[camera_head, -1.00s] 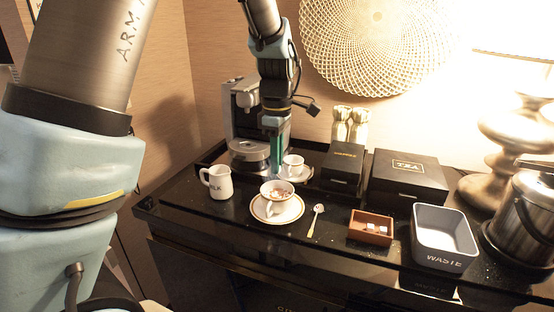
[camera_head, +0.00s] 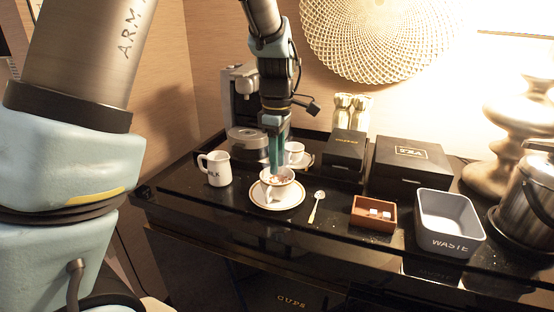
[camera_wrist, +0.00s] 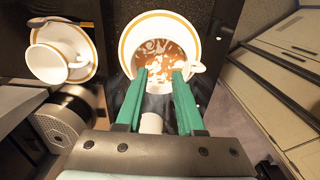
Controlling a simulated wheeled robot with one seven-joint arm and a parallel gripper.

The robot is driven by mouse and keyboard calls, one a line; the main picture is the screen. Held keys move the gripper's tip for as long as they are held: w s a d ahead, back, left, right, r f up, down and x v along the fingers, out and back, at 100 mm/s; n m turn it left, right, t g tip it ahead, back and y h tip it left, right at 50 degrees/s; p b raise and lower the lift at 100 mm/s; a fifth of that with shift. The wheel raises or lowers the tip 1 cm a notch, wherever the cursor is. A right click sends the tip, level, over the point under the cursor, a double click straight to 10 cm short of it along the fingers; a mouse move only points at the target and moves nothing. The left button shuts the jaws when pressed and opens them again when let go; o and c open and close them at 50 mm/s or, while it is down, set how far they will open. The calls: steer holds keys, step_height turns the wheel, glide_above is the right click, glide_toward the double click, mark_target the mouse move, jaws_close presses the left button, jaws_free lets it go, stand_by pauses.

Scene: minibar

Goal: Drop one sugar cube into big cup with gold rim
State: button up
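The big gold-rimmed cup (camera_head: 291,182) stands on its saucer (camera_head: 292,203). In the wrist view the big cup (camera_wrist: 192,35) holds brown drink with white swirls or bits. My gripper (camera_head: 276,171) points down at the cup, its tips at or just over the opening; exact depth is unclear. In the wrist view my gripper (camera_wrist: 160,72) shows two teal fingers apart, with no cube seen between them. Two white sugar cubes (camera_head: 373,212) lie in the small wooden box (camera_head: 372,224) to the right.
The milk jug (camera_head: 217,171) stands left of the cup. A small cup (camera_head: 296,149) is behind, by the coffee machine (camera_head: 243,100). A spoon (camera_head: 316,205) lies right of the saucer. The grey waste bin (camera_head: 449,240) and black tea box (camera_head: 413,165) are farther right.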

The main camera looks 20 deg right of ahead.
steer(key=shift+o, duration=0.9)
step_height(320, 180, up, 11)
steer(key=b, duration=0.2)
steer(key=w+a+f+m, duration=0.1)
steer(key=a+f+m, duration=0.1)
steer(key=a+f, duration=0.35)
steer(key=w+a+f+m, duration=0.2)
steer(key=a, duration=0.7)
steer(key=s+a+f+m, duration=0.3)
steer(key=a, duration=0.5)
steer(key=s+a+f+m+t, duration=0.1)
steer(key=s+a+f+m, duration=0.2)
steer(key=a, duration=0.4)
steer(key=shift+s+a+f+m+t, duration=0.3)
steer(key=shift+s+a+f, duration=0.05)
steer(key=shift+s+f, duration=0.2)
